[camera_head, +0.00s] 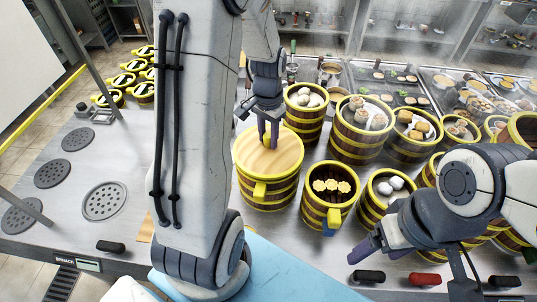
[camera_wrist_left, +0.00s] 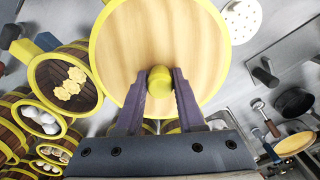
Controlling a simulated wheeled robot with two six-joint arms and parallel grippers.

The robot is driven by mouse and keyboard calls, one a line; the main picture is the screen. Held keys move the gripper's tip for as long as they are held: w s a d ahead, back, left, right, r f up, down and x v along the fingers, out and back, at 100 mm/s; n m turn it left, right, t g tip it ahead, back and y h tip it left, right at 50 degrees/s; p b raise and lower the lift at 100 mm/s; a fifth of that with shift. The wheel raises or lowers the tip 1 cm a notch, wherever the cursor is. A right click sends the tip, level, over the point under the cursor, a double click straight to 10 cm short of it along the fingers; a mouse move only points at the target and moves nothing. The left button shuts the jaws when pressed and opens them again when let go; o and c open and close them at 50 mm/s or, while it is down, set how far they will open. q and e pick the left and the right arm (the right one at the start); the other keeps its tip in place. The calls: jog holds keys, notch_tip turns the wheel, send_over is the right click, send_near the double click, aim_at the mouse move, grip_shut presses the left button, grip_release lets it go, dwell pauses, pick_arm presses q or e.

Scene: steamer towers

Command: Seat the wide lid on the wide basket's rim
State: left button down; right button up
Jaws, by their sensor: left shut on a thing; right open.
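The wide lid (camera_head: 262,155) is a pale wooden disc with a yellow rim. In the head view it lies over the top of the wide basket (camera_head: 268,192), a wooden steamer with yellow bands and a yellow handle. My left gripper (camera_head: 268,143) points down at the lid's middle. In the left wrist view its fingers are shut on the yellow knob (camera_wrist_left: 160,80) of the lid (camera_wrist_left: 130,45). I cannot tell whether the lid touches the rim all round. My right gripper (camera_head: 366,250) is open and empty at the lower right, apart from the baskets.
A small open basket with yellow dumplings (camera_head: 332,188) stands just right of the wide basket. Several more filled steamers crowd the counter's right and back. Perforated burner plates (camera_head: 104,201) lie on the left counter, with bare metal around them.

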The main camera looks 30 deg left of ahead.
aim_at(268, 135)
pick_arm(q)
jog(key=shift+f, duration=0.4)
dwell(0.3)
jog(key=shift+c, duration=2.2)
grip_release()
notch_tip(268, 135, up, 10)
jog(key=shift+r+b, duration=0.25)
jog(key=shift+b, duration=0.75)
